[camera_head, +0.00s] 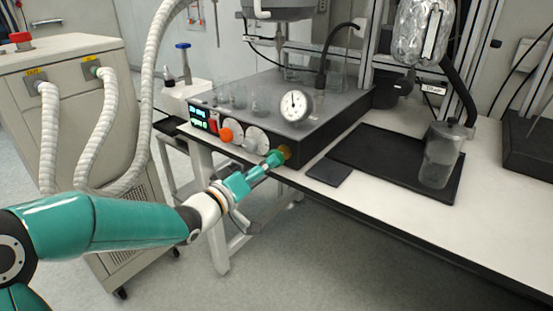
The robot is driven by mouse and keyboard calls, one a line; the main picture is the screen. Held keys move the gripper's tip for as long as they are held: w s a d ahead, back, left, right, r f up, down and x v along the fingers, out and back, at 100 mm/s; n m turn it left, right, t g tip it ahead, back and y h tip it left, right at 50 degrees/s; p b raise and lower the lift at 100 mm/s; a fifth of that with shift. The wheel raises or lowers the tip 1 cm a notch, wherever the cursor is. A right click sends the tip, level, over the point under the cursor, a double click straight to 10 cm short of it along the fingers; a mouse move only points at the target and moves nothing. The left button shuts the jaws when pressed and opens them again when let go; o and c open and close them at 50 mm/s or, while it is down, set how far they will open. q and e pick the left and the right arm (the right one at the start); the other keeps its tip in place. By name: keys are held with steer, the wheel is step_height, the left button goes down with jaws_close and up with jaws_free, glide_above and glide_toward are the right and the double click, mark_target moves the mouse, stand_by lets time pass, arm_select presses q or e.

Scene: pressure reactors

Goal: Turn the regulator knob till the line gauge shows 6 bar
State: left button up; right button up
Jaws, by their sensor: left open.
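The line gauge (294,105), a round white dial with a dark needle pointing roughly upward, stands on the dark control box; its numbers are too small to read. A small brass-coloured knob (286,152) sits at the box's front corner, partly hidden by my gripper; it appears to be the regulator knob. My left gripper (274,159), teal, reaches up to this knob from the lower left, with its tip at or right beside it. It is open; whether the fingers touch the knob I cannot tell. My right gripper is out of view.
The box front (258,139) also carries an orange knob (226,135), pale dials and a green display. A black tray (385,165) holds a glass vessel (440,155) at right. A beige cabinet (65,125) with white hoses stands left.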

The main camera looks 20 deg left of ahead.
arm_select(q)
steer(key=shift+x, duration=2.7)
steer(key=c, duration=1.1)
